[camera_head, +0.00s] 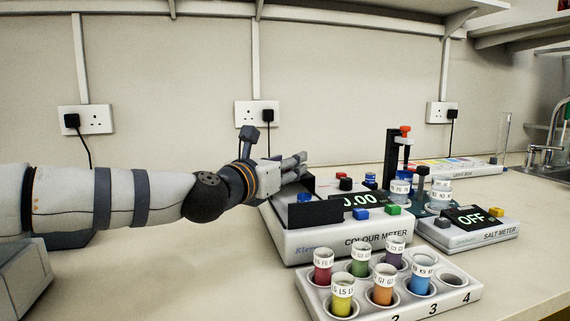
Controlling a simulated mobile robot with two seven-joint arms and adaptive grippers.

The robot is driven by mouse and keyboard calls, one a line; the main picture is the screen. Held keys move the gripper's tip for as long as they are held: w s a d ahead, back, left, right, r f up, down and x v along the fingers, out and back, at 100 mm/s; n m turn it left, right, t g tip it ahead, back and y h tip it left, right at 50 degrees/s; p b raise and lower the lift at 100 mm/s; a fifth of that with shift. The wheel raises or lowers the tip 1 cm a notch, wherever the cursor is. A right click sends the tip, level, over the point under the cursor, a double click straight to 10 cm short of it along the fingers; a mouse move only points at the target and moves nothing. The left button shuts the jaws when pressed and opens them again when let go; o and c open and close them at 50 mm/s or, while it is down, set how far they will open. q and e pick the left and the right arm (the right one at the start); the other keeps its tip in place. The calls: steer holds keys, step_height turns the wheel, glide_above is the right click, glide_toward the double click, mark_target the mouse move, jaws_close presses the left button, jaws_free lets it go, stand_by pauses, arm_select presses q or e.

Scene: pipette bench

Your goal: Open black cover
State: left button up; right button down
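The white colour meter (345,240) stands on the bench at centre, with a lit display reading about 0.00. A black cover part (315,213) shows as a dark panel at the left of its top, and a blue round thing (304,197) shows just behind that panel. I cannot tell how far the cover is open. My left gripper (302,163) reaches in from the left, above and behind the panel, fingers pointing right. Its fingers overlap in this view, so its opening and any contact with the cover are unclear. My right gripper is not in view.
A white rack (462,296) with several labelled coloured vials stands in front of the meter. A salt meter (478,238) reading OFF is at right. A black stand with a red top (403,131) and a light box (465,170) are behind.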

arm_select(q)
step_height(320, 180, up, 10)
stand_by(0.5)
